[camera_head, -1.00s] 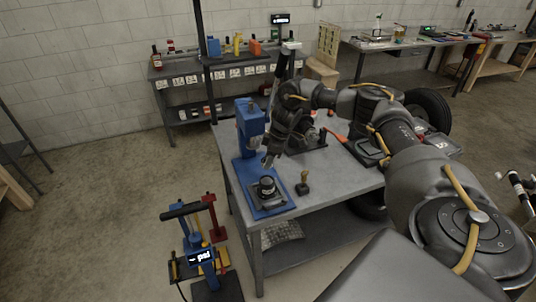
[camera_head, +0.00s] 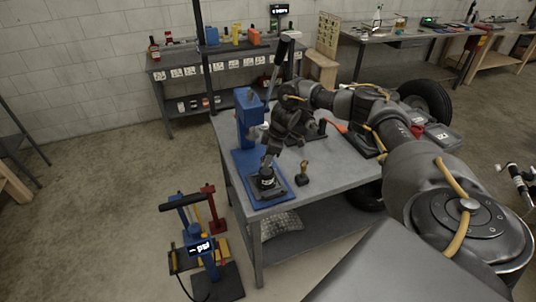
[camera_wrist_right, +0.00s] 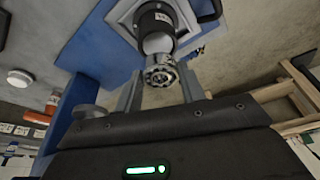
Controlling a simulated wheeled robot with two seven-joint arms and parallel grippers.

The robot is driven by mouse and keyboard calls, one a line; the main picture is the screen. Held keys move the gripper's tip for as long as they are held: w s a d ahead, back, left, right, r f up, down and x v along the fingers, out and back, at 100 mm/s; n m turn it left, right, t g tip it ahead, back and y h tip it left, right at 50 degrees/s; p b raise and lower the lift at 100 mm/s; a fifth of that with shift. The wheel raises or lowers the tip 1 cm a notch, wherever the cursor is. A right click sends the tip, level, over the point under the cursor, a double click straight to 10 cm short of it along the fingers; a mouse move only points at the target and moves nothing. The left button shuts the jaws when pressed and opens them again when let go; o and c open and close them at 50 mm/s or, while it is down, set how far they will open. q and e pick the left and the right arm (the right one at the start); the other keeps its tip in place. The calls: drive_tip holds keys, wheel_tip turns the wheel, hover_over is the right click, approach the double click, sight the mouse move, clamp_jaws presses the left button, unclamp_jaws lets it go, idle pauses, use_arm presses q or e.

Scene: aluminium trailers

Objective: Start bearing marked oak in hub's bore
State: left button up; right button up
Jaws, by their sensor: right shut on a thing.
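The hub (camera_head: 267,182) is a dark, short cylinder standing on the blue base plate of the press. In the right wrist view the hub (camera_wrist_right: 155,20) is black with a small white label and a pale round part facing me. My right gripper (camera_head: 268,164) is right above the hub, pointing down. In the right wrist view its fingers (camera_wrist_right: 160,82) are shut on a shiny metal bearing (camera_wrist_right: 161,72). The bearing lines up with the pale part of the hub; I cannot tell whether they touch. Any oak marking is unreadable. My left gripper is out of view.
The blue press (camera_head: 247,120) with its long lever stands just behind the hub. A small brass-topped tool (camera_head: 303,174) stands on the bench (camera_head: 335,177) to the right.

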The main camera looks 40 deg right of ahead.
drive_tip(key=shift+f, duration=0.8)
drive_tip(key=shift+p, duration=0.75)
idle(1.4)
drive_tip(key=shift+f+b, duration=0.65)
drive_tip(key=shift+f, duration=0.5)
drive_tip(key=o, duration=1.1)
drive_tip(key=shift+s+d+r, duration=0.1)
drive_tip(key=shift+d+r, duration=0.05)
drive_tip(key=shift+r, duration=0.3)
drive_tip(key=shift+b+v, duration=1.35)
drive_tip(key=shift+v, duration=3.6)
